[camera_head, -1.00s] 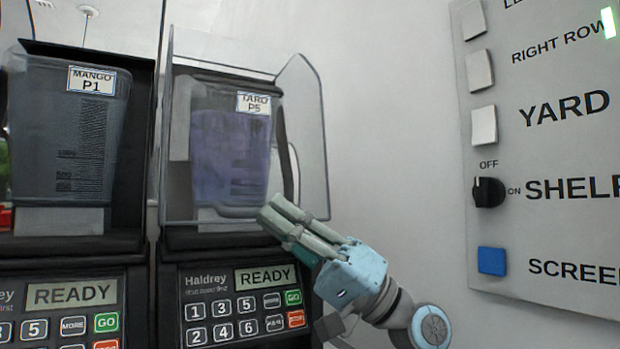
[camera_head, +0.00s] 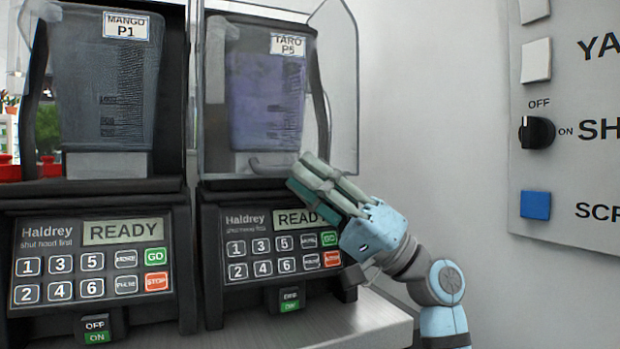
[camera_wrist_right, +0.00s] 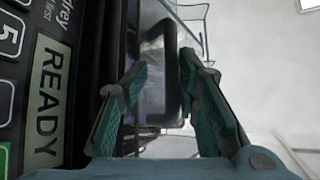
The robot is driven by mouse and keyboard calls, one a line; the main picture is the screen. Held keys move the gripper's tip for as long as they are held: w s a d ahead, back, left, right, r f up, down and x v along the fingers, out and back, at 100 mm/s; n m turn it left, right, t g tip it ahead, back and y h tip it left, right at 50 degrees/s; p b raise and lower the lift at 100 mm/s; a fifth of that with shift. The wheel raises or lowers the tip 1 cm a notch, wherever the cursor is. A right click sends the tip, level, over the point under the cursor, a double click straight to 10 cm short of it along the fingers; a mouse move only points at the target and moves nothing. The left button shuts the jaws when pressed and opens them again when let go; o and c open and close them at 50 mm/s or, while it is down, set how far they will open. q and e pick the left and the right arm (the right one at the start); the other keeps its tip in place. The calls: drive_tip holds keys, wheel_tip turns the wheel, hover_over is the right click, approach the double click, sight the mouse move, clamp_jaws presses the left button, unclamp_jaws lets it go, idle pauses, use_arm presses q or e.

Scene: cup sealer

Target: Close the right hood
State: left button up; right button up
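The right hood (camera_head: 342,95) is a clear shell around the TARO P5 jug (camera_head: 265,100) on the right-hand dispenser. Its right side panel sticks out beyond the dark housing, so it does not sit flush. My right gripper (camera_head: 308,178) is at the hood's lower right, just above the READY display. In the right wrist view its two teal fingers (camera_wrist_right: 163,68) are apart with nothing held between them. A dark bent bar (camera_wrist_right: 168,45) shows beyond the gap. I cannot tell whether a finger touches the hood. My left gripper is not in view.
The MANGO P1 dispenser (camera_head: 105,90) stands close on the left. Keypads (camera_head: 285,255) sit below my right gripper. A grey wall panel with a knob (camera_head: 536,132) and a blue button (camera_head: 535,205) is at the right. Plain wall lies between.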

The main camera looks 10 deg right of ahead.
drive_tip(key=shift+w+f, duration=0.1)
drive_tip(key=shift+w, duration=0.05)
drive_tip(key=v, duration=0.7)
drive_tip(key=shift+s+d+f, duration=0.2)
drive_tip(key=shift+s+d, duration=0.05)
drive_tip(key=shift+d, duration=0.05)
